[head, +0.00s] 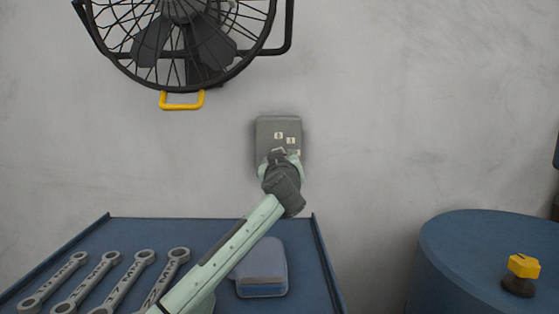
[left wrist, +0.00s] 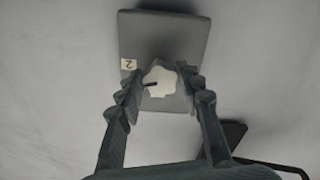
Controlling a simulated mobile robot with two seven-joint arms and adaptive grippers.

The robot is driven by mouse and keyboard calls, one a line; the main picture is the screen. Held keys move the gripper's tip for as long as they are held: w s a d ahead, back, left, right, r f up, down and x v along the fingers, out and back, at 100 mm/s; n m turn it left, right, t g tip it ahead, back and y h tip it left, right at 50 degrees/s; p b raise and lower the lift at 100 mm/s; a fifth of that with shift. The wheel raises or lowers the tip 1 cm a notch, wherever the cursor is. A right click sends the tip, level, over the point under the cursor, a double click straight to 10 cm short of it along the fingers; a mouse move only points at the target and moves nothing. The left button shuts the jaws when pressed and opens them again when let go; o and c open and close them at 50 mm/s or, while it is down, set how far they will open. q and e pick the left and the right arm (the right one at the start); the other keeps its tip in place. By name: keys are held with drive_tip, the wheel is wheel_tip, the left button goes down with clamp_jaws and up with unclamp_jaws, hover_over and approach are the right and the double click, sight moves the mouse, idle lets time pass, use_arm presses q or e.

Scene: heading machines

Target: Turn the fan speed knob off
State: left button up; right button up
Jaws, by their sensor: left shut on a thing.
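The grey fan control box (head: 278,127) is on the wall below and right of the fan (head: 183,40). Small white labels show on its face in the head view. The white fan speed knob (left wrist: 159,88) shows in the left wrist view, with a dark mark on it and a label "2" beside it. My left gripper (left wrist: 160,84) is at the box with its two fingers on either side of the knob, shut on it. In the head view my left wrist and hand hide the knob. My right gripper is not in view.
A blue cart top (head: 120,233) below holds several wrenches (head: 118,280) and a blue-grey case (head: 262,268). A blue drum (head: 455,262) with a yellow-capped fitting (head: 523,266) stands at the right. The wall around the box is clear.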

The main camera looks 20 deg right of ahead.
use_arm(q)
drive_tip(key=shift+d+r+n, duration=0.1)
drive_tip(key=shift+r+n, duration=0.05)
drive_tip(key=shift+n, duration=7.05)
drive_tip(key=o, duration=1.2)
drive_tip(key=shift+c, duration=0.2)
drive_tip(key=v, duration=1.2)
